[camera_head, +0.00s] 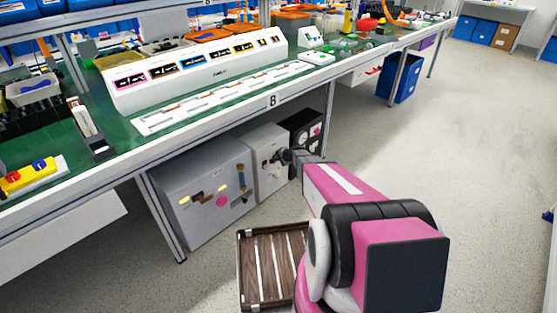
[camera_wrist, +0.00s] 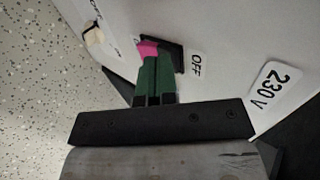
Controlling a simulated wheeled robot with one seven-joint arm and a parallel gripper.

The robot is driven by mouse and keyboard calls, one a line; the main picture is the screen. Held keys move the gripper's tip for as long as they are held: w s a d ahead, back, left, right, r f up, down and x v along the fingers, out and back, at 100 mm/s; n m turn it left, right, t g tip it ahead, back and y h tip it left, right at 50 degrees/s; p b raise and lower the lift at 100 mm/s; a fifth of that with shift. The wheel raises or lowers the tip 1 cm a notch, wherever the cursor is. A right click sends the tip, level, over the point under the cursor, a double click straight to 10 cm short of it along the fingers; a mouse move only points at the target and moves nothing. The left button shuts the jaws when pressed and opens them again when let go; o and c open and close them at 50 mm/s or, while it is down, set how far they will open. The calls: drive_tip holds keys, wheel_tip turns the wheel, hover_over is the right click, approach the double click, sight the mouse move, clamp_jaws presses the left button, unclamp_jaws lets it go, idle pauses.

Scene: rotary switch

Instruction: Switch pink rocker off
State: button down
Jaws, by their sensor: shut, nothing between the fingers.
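The pink rocker (camera_wrist: 148,47) shows in the wrist view, set in a black frame (camera_wrist: 176,53) on a light panel. An "OFF" label (camera_wrist: 196,65) lies to its right. My gripper (camera_wrist: 154,60) is shut, its two green fingers together, with tips right at the rocker and covering part of it. I cannot tell whether they touch it, or the rocker's tilt. In the head view my gripper (camera_head: 288,155) is at the front of the smaller grey box (camera_head: 262,150) under the table; the rocker cannot be made out there.
A large grey cabinet (camera_head: 205,180) stands left and a black box (camera_head: 303,128) right of the small box. The table edge (camera_head: 270,103) is above; a slatted crate (camera_head: 243,270) is on the floor.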

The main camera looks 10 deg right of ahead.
drive_tip(key=shift+r, duration=0.15)
drive_tip(key=shift+r, duration=0.65)
drive_tip(key=v, duration=1.3)
drive_tip(key=shift+r, duration=0.3)
drive_tip(key=shift+a, duration=0.1)
